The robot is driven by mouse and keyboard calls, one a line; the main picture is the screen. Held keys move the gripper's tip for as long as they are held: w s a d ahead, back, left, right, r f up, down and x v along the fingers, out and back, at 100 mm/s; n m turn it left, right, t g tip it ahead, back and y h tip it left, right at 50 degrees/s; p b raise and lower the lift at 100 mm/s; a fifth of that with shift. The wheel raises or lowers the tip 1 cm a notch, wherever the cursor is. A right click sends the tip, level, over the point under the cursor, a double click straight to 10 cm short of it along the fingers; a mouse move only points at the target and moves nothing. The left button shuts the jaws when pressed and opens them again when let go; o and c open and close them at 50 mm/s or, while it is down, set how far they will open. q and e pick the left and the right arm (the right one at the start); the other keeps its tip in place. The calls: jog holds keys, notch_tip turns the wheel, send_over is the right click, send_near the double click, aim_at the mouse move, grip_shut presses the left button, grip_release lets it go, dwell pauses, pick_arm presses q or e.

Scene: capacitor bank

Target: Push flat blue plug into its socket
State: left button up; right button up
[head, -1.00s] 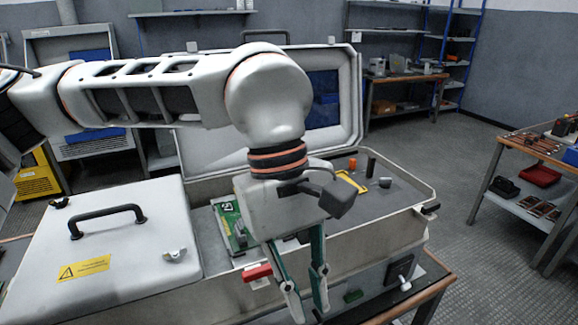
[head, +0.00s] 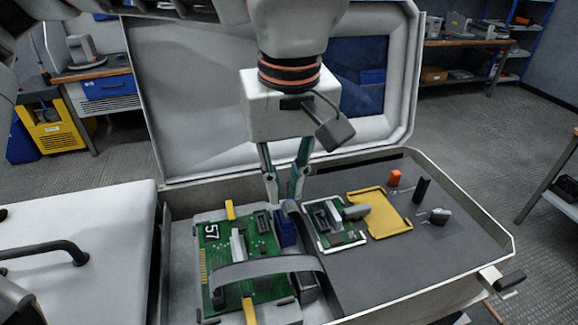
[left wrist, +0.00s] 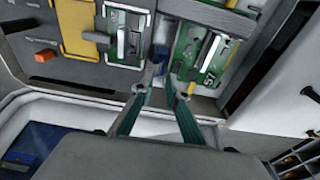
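The flat blue plug (head: 286,229) stands at the end of a grey ribbon cable (head: 265,267), between two green boards in the open case. The blue plug also shows in the left wrist view (left wrist: 160,54). My left gripper (head: 284,197) points down just above and behind it, its two green fingers apart with nothing between them. The fingertips (left wrist: 162,94) are apart in the left wrist view too. Dark sockets show on the left board (head: 263,222) and the right board (head: 322,217); I cannot tell which one matches. My right gripper is not in view.
The left green board (head: 212,258) is marked 57 and has yellow tabs. A yellow frame (head: 388,222), an orange knob (head: 394,178) and black parts lie on the grey panel at right. The raised case lid (head: 200,110) stands close behind my gripper.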

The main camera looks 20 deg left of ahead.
aim_at(284, 210)
pick_arm(q)
jog(key=f, duration=0.4)
jog(key=shift+w+a, duration=0.1)
jog(key=shift+w, duration=0.15)
jog(key=shift+f+b, duration=0.3)
jog(key=shift+f, duration=0.15)
jog(key=shift+w+f, duration=0.1)
grip_shut()
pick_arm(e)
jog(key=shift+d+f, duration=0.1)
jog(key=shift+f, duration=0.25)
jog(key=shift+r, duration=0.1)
